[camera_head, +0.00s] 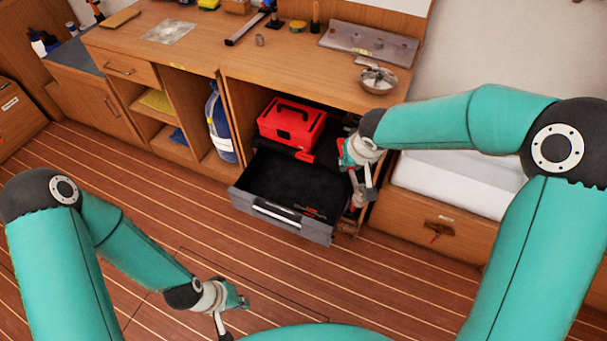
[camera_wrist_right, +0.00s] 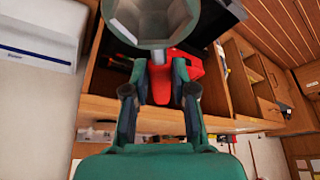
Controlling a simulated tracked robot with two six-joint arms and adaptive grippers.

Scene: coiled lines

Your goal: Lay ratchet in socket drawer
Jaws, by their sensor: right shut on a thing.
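In the right wrist view, the right gripper (camera_wrist_right: 159,97) is shut on the ratchet (camera_wrist_right: 158,57), whose grey many-sided head is close to the camera and whose red part lies between the fingers. The ratchet is hard to make out in the head view. My left gripper (camera_head: 230,308) is low over the floor, away from the drawer; its finger opening is unclear.
A red toolbox (camera_head: 291,122) sits in the bay behind the drawer. A metal bowl (camera_head: 378,79) stands near the worktop edge above. A blue bottle (camera_head: 219,125) stands in the left bay. The floor in front is clear.

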